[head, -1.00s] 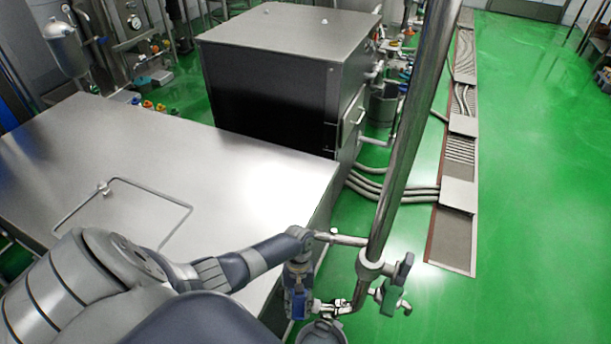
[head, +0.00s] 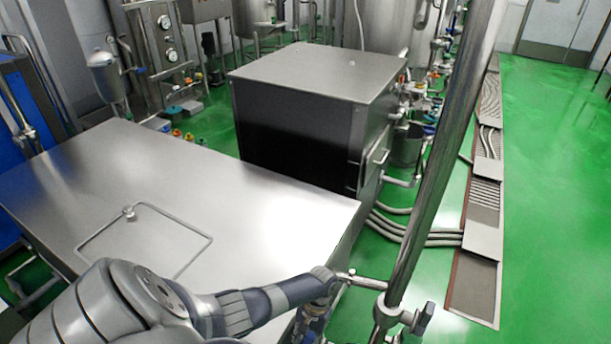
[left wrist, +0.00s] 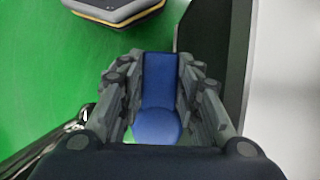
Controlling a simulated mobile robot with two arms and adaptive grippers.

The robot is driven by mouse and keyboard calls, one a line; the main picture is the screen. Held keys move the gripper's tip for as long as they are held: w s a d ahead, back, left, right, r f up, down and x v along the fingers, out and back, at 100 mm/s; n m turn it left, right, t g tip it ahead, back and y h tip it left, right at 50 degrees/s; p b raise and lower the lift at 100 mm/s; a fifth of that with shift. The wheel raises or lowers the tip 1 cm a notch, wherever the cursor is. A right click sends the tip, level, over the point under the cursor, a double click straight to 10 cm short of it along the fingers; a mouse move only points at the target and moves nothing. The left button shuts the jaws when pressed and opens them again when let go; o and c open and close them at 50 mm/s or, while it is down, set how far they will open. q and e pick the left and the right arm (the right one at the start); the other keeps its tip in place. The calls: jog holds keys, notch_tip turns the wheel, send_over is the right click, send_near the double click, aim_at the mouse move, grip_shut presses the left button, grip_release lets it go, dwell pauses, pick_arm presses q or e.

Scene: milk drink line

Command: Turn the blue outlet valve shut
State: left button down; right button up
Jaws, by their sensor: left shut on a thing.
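The blue valve handle (left wrist: 157,95) fills the space between the fingers of my left gripper (left wrist: 156,78) in the left wrist view. The fingers are closed on both its sides. The handle is a flat blue lever with a rounded near end. In the head view my left arm reaches over the steel table's front right corner, and its wrist end points down at the bottom edge. The gripper and the valve body are mostly cut off there. My right gripper is not in view.
A vertical steel pipe (head: 437,165) with a dark clamp knob (head: 421,318) stands just right of my left wrist. The steel table (head: 110,165) lies to the left, a large steel box (head: 318,85) behind. Hoses (head: 425,238) run to a floor drain. Green floor at right is clear.

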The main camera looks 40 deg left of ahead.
aim_at(312, 335)
pick_arm(q)
jog(key=shift+s, duration=0.15)
jog(key=c, duration=1.2)
grip_release()
jog(key=shift+o, duration=0.2)
jog(key=v, duration=1.2)
jog(key=shift+f, duration=0.1)
